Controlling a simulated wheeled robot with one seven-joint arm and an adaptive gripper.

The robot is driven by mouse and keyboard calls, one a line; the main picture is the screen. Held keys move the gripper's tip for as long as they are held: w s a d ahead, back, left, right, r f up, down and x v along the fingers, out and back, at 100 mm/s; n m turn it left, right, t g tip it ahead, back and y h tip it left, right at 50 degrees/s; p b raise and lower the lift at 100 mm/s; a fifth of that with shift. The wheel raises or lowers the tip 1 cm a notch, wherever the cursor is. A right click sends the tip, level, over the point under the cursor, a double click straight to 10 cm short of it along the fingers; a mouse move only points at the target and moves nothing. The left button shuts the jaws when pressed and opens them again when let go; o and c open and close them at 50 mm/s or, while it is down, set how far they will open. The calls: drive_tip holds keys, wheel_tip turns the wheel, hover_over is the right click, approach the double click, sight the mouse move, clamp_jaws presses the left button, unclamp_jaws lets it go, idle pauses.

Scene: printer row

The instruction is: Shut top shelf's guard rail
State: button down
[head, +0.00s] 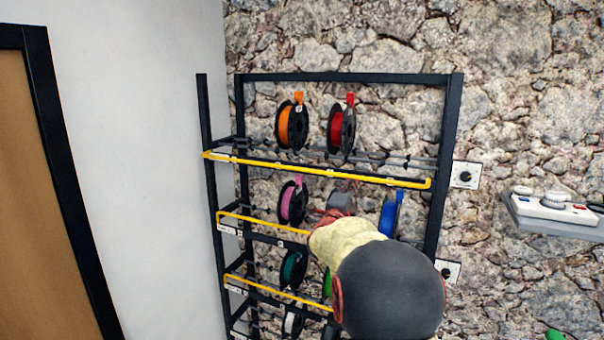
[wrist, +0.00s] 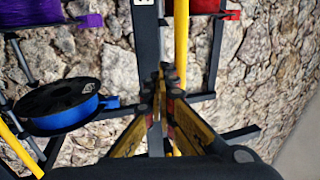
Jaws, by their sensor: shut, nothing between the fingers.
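The top shelf's yellow guard rail (head: 320,169) runs across the front of the black rack in the head view, its right end by the right post. My arm covers part of the lower shelves there, and my fingertips are hidden. In the wrist view my gripper (wrist: 164,85) is shut and empty. A yellow rail (wrist: 181,40) passes close beside its fingertips; I cannot tell whether they touch, or which shelf that rail belongs to.
An orange spool (head: 292,125) and a red spool (head: 341,129) hang on the top shelf. A blue spool (head: 390,215) is below at right, and a pink one (head: 293,203) at left. A door frame (head: 65,180) stands left.

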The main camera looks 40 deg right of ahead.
drive_tip(key=shift+r+p, duration=0.5)
drive_tip(key=shift+r, duration=2.35)
drive_tip(key=shift+r+b+v, duration=0.15)
drive_tip(key=shift+b+v, duration=0.6)
drive_tip(key=shift+v, duration=0.2)
drive_tip(key=shift+r+b+v, duration=0.15)
drive_tip(key=shift+b+v, duration=0.6)
drive_tip(key=shift+v, duration=0.25)
drive_tip(key=shift+r, duration=0.2)
drive_tip(key=shift+r+p, duration=0.45)
drive_tip(key=shift+r, duration=0.7)
drive_tip(key=shift+d, duration=0.15)
drive_tip(key=x, duration=0.7)
drive_tip(key=shift+f, duration=0.15)
drive_tip(key=shift+w, duration=0.1)
